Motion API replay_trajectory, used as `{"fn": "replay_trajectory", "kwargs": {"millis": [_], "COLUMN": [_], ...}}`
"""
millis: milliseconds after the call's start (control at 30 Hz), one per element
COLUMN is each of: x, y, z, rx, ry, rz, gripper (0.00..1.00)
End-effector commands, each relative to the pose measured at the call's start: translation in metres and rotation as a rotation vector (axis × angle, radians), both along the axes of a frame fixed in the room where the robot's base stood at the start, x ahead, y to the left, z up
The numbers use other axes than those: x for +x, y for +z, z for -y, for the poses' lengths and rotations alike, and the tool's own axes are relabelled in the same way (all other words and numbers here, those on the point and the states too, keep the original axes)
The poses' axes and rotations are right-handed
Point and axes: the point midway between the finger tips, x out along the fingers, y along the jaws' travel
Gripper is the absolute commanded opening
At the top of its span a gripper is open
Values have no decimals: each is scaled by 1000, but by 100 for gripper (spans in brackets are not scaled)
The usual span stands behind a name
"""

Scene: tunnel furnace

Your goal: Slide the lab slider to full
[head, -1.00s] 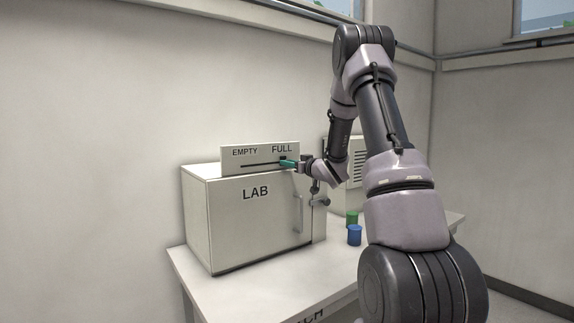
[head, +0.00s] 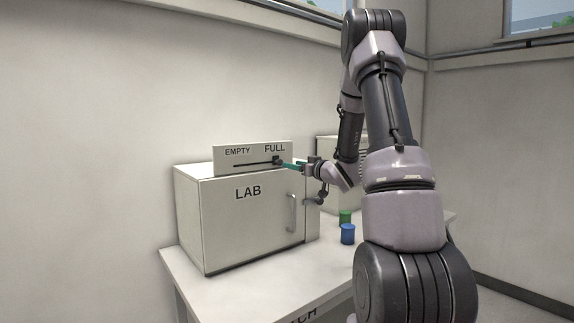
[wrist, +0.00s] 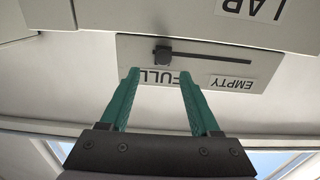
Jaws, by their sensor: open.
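The lab slider's dark knob (head: 277,160) sits at the right end of its slot, under the word FULL, in the head view. The slot runs left toward EMPTY on an upright panel (head: 225,164) on top of the LAB box (head: 230,222). In the wrist view, which is upside down, the knob (wrist: 161,54) is at the FULL end of the slot. My gripper (head: 285,166) is just right of the knob. In the wrist view my gripper (wrist: 160,72) has its green fingers spread apart, with nothing between them, and the knob lies beyond the tips.
A blue cup (head: 348,234) and a green cup (head: 345,217) stand on the bench (head: 250,280) right of the box. The box door has a vertical handle (head: 291,212). Another pale cabinet (head: 328,150) stands behind my arm.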

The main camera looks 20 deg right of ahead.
Motion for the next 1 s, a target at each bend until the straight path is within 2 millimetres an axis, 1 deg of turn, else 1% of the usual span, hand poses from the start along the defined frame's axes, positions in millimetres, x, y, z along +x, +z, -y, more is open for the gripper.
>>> {"fn": "replay_trajectory", "kwargs": {"millis": [33, 100, 200, 300, 800, 900, 967, 1000], "x": [-9, -20, -30, -35, -36, -36, -37, -38], "y": [0, 0, 0, 0, 1, 9, 20, 29], "z": [4, 8, 10, 12, 12, 12, 13, 14], "rx": [0, 0, 0, 0, 0, -6, -15, -19], "ry": [-3, -3, -2, -2, -3, -34, -73, -110], "rz": [-1, 0, -1, 0, -1, -16, -35, -54], "gripper": [63, 63, 63, 63, 63, 63, 63, 63]}}
